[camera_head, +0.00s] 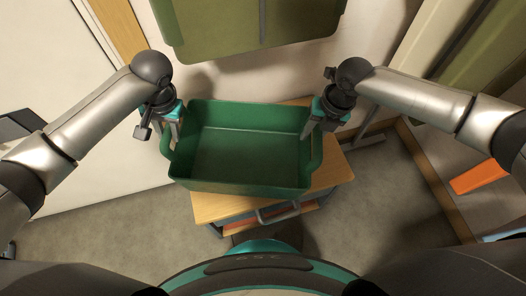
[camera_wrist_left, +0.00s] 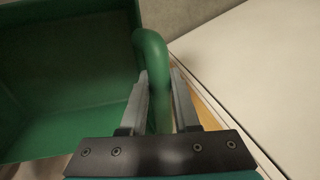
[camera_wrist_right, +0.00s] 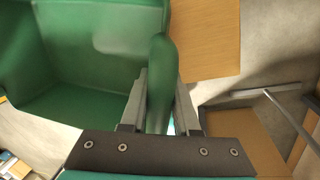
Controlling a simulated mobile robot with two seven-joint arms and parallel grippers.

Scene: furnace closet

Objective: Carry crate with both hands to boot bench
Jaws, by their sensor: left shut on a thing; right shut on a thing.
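The green crate (camera_head: 245,150) is an empty open box with a handle at each end. In the head view it is in front of me, over a wooden-topped bench (camera_head: 335,172); I cannot tell whether it touches the top. My left gripper (camera_head: 172,130) is shut on the crate's left handle, which shows between the fingers in the left wrist view (camera_wrist_left: 158,85). My right gripper (camera_head: 318,122) is shut on the right handle, seen between the fingers in the right wrist view (camera_wrist_right: 160,85). The crate hides much of the bench top.
A large green object (camera_head: 245,25) is on the wall behind the crate. A white panel (camera_head: 60,100) stands at the left. An orange object (camera_head: 479,177) lies at the right. Grey floor (camera_head: 110,230) shows around the bench.

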